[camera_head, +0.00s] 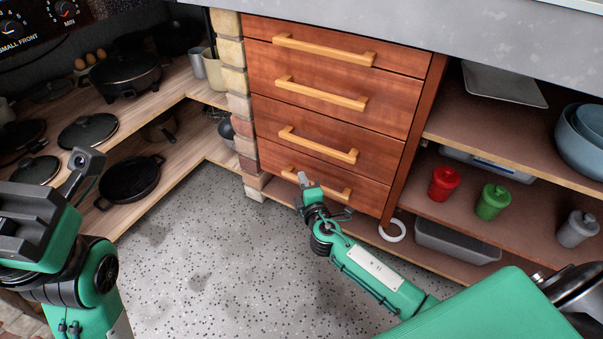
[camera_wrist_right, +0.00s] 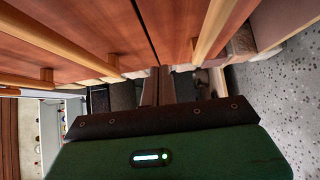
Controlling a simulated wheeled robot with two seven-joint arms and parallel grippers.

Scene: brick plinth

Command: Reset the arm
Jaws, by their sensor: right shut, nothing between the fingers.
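My right arm reaches forward from the lower right in the head view. Its gripper (camera_head: 304,182) is shut and empty, in front of the bottom drawer (camera_head: 345,185) of a reddish wooden drawer unit. It looks close to that drawer's handle (camera_head: 325,186); I cannot tell whether they touch. In the right wrist view the closed fingers (camera_wrist_right: 158,88) point toward drawer fronts, with wooden handles (camera_wrist_right: 212,30) on either side. My left gripper (camera_head: 84,168) shows partly at the left edge of the head view, and its jaws cannot be made out.
All drawers look closed. A brick pillar (camera_head: 238,100) stands left of them. Open shelves at the right hold a red canister (camera_head: 444,183), a green canister (camera_head: 492,202) and a grey bin (camera_head: 455,242). Pans stand on the left shelves. Speckled floor (camera_head: 215,250) lies free between my arms.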

